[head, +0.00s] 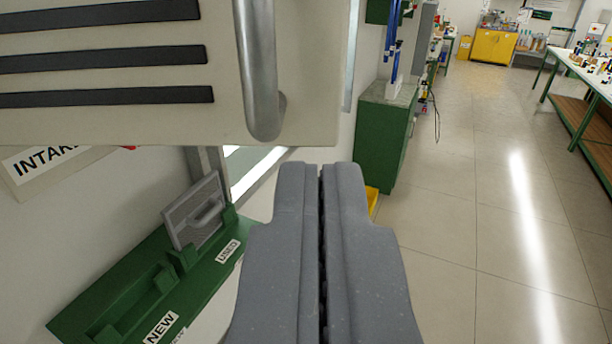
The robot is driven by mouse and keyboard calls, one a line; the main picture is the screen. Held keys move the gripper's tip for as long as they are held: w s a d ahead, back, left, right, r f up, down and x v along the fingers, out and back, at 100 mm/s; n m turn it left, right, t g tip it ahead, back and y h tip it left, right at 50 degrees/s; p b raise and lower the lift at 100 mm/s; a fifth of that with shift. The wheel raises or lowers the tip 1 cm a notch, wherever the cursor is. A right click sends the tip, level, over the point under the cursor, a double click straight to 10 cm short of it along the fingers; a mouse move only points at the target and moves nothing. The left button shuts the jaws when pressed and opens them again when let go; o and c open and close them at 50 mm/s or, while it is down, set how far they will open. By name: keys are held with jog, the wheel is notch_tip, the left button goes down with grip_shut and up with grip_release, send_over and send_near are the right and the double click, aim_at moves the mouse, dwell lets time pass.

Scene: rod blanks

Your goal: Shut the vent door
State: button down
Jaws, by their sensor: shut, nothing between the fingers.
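The vent door (120,125) is a cream panel with several dark horizontal slots, at the upper left of the head view. It stands open, out from the wall, with a lit opening partly showing below and behind it. A grey metal bar handle (262,90) runs down its right side. My gripper (322,168) is grey, shut and empty. In the picture its tips are just below and to the right of the handle's lower end, apart from it. The door's hinge and top are out of view.
A green rack (120,290) with USED and NEW labels holds a grey filter panel (196,212) at lower left. An INTAKE label (45,165) is on the wall. A green cabinet (385,140) stands beyond. A workbench (590,75) is far right. The tiled floor at right is clear.

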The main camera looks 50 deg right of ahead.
aim_at(316, 72)
jog(key=p+x, duration=0.2)
jog(key=x, duration=0.9)
jog(key=shift+w, duration=0.1)
